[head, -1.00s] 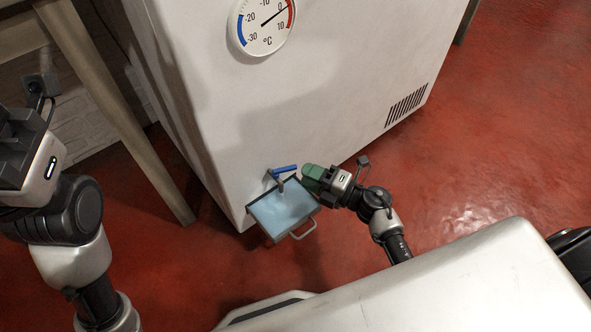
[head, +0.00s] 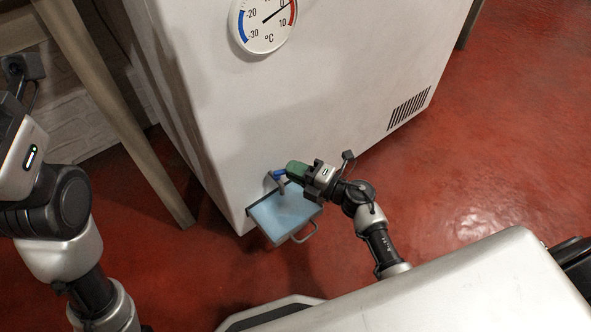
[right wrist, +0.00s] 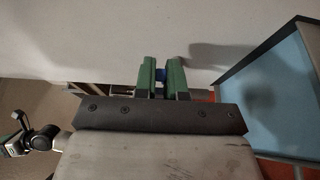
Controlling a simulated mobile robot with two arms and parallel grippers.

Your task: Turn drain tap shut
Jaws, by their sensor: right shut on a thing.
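The drain tap (head: 279,175) with its blue lever is low on the front of the white freezer (head: 300,90). My right gripper (head: 291,170) is at the tap, its green fingers shut on the blue lever, and hides most of it. In the right wrist view a bit of the blue lever (right wrist: 160,76) shows between the green fingers (right wrist: 161,78). My left arm is at the left edge of the head view, and its gripper fingers are out of view.
A tray of light blue water (head: 284,214) with a wire handle sits under the tap. A round thermometer (head: 265,20) is higher on the freezer. A wooden leg (head: 120,110) stands at left. Red floor at right is clear.

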